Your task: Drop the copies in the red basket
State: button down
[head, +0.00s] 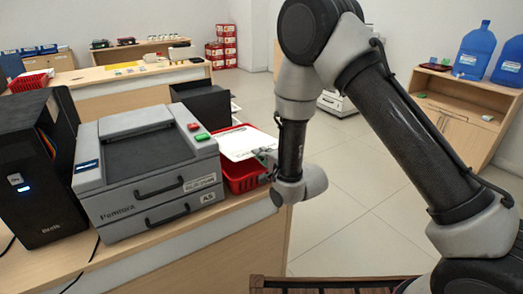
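The copies (240,142) are white sheets just right of the grey printer. They lie over the top of a red basket (240,181), tilted, and hide most of its inside. My gripper (263,154) is at the right edge of the sheets, low over the basket's right side. It looks shut on that edge, though my wrist hides part of the fingers. I cannot tell whether the sheets also touch the basket's rim.
The grey printer (146,196) with red and green buttons stands left of the basket on the wooden counter (190,250). A black computer tower (35,185) stands further left. Another red basket (28,82) is on a far counter. Water bottles (473,52) stand on a right-hand cabinet. Tiled floor (350,190) is clear.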

jog(key=c, duration=2.2)
grip_release()
jog(key=o, duration=0.6)
jog(key=shift+o, duration=0.2)
jog(key=v, duration=0.7)
jog(key=shift+s+d, duration=0.15)
jog(key=shift+s, duration=0.05)
